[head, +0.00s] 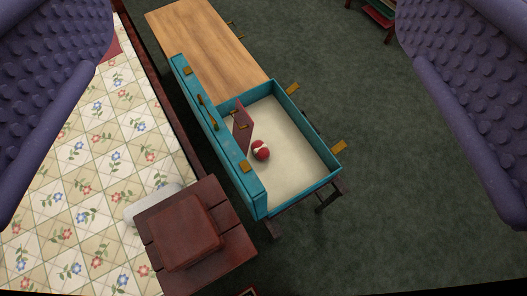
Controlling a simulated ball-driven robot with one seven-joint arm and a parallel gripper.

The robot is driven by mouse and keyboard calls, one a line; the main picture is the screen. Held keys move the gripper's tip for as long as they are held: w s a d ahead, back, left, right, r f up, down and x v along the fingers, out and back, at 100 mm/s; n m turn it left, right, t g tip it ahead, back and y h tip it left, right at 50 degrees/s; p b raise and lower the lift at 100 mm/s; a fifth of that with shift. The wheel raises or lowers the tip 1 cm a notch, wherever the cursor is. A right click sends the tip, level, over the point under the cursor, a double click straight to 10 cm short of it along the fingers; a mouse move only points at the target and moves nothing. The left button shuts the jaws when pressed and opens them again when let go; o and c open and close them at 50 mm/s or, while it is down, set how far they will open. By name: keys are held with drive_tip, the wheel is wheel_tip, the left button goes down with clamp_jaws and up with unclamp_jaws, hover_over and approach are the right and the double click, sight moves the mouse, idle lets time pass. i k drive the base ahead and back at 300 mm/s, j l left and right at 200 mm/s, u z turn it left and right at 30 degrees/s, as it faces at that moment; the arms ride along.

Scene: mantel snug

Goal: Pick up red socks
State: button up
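The red socks (261,150) appear as a small red ball with white marks. They lie on the pale floor of an open teal box (327,174) with brass corner fittings, near its left-middle part. A dark red flat piece (243,124) stands or leans beside them. My gripper (260,110) shows as two purple studded fingers at the left and right edges of the view. It is wide open and empty, with the box seen between the fingers and well beyond them.
A wooden tabletop (205,42) adjoins the box's far end. A raised teal panel (217,137) runs along its left side. A dark red wooden stool or small table (195,235) stands at lower left, beside a flowered bed cover (85,170). Green carpet (400,190) is clear at right.

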sight(259, 150)
drive_tip(key=i+l+u, duration=0.1)
drive_tip(key=l, duration=0.2)
drive_tip(key=i+l+u, duration=0.1)
drive_tip(key=i+l, duration=0.15)
drive_tip(key=i+l+u, duration=0.1)
drive_tip(key=l, duration=0.35)
drive_tip(key=i+l, duration=0.15)
drive_tip(key=l, duration=0.2)
drive_tip(key=i+l+u, duration=0.15)
drive_tip(key=l, duration=0.2)
